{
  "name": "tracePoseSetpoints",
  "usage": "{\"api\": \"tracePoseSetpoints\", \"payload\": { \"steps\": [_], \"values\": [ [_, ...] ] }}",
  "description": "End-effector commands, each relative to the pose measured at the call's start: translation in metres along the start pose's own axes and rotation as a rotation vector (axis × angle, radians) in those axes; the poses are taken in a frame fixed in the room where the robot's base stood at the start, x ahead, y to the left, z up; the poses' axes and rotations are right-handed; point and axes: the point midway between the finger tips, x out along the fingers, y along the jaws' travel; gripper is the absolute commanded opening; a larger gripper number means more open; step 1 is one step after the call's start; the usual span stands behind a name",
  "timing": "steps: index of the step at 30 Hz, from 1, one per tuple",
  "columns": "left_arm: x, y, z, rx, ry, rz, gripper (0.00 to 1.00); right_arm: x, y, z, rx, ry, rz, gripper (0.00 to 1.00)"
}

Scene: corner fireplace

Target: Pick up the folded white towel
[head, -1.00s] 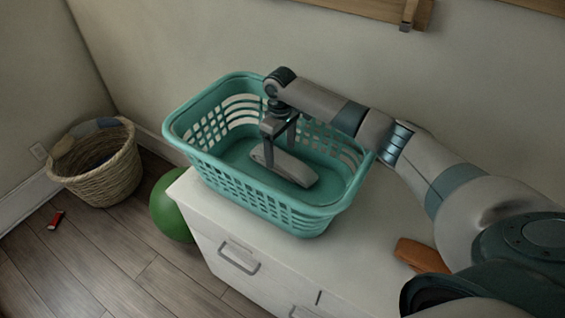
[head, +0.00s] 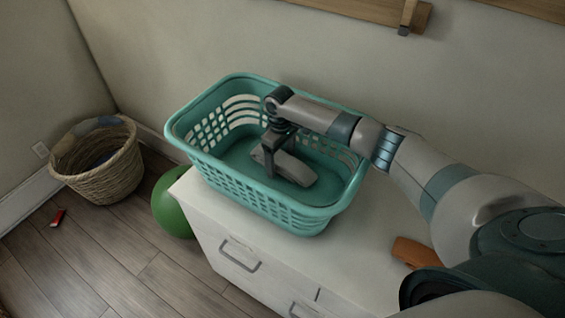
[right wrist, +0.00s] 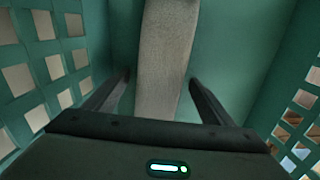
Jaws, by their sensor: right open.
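The folded towel (head: 292,168) is a long pale grey-white bundle lying on the floor of a teal laundry basket (head: 262,208). In the right wrist view the towel (right wrist: 164,60) runs away from me between the fingers, with teal basket floor on both sides. My right gripper (head: 270,172) is down inside the basket, over the towel, with its fingers apart. In the right wrist view the open gripper (right wrist: 160,88) has one finger on each side of the towel, with gaps between. I cannot tell how low the tips are. My left gripper is not in view.
The basket stands on a white drawer cabinet (head: 205,205) against the wall; its walls surround my right gripper. An orange-brown object (head: 414,252) lies on the cabinet top. A wicker basket (head: 98,165), a green ball (head: 172,208) and a small red object (head: 58,217) are on the floor.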

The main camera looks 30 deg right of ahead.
Motion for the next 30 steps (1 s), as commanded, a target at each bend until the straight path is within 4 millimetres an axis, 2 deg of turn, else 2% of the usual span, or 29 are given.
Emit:
{"api": "tracePoseSetpoints", "payload": {
  "steps": [5,9,11,23,30],
  "values": [
    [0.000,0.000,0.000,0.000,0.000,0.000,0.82,0.000,0.000,0.000,0.000,0.000,0.000,0.74],
    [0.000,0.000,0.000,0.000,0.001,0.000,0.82,0.000,0.000,0.000,0.000,0.000,0.000,0.41],
    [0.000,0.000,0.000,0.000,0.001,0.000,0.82,0.000,0.000,0.000,0.001,0.000,0.000,0.27],
    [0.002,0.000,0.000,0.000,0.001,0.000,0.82,-0.006,0.001,-0.001,0.001,0.002,0.000,0.27],
    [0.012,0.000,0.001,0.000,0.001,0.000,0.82,-0.034,0.001,-0.002,-0.001,0.005,0.001,0.27]
  ]
}}
